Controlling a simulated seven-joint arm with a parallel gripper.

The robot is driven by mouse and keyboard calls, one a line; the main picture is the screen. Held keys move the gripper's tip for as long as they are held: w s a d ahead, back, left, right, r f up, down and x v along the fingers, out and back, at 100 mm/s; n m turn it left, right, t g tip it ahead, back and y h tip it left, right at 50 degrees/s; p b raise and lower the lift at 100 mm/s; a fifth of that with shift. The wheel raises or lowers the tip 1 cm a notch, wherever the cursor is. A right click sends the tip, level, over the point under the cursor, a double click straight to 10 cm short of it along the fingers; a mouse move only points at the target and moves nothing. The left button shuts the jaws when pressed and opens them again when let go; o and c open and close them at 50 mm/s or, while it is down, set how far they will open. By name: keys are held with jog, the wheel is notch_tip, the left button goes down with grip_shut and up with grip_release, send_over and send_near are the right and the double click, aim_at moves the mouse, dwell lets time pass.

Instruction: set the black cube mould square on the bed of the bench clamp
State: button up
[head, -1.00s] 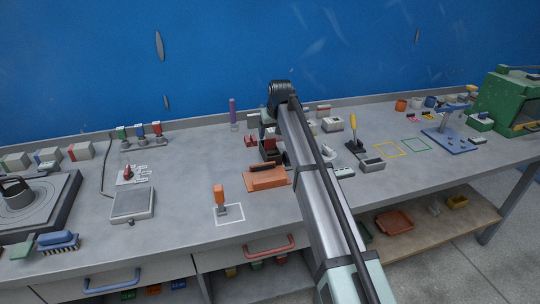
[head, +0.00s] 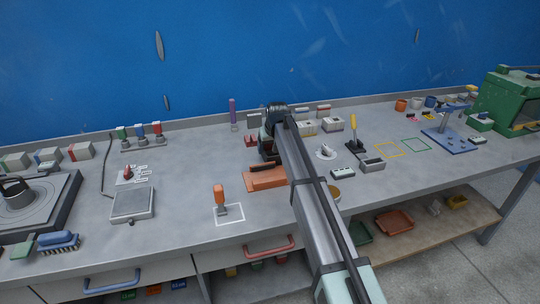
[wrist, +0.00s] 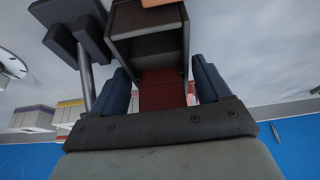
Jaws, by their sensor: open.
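The black cube mould (wrist: 150,40) is an open dark box in the wrist view, with a red-brown surface at its near side. My gripper (wrist: 163,78) is open, with its two blue fingers either side of the red-brown part and close to the mould. I cannot tell whether the fingers touch it. In the head view the mould (head: 268,154) is a dark shape behind an orange fixture (head: 266,179) with a black strip on top, which looks like the bench clamp. My arm and hand hide much of the mould there. An orange edge shows at the top of the wrist view.
Dark pads on a grey post (wrist: 75,40) stand close to the mould in the wrist view. A white dial (head: 325,152), a yellow-handled tool (head: 353,135) and pale boxes (head: 332,124) lie to the right. A small red item (head: 250,140) lies left. The bench is clear around the orange-handled tool (head: 220,198).

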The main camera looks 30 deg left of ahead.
jog(key=shift+r, duration=0.1)
jog(key=c, duration=1.2)
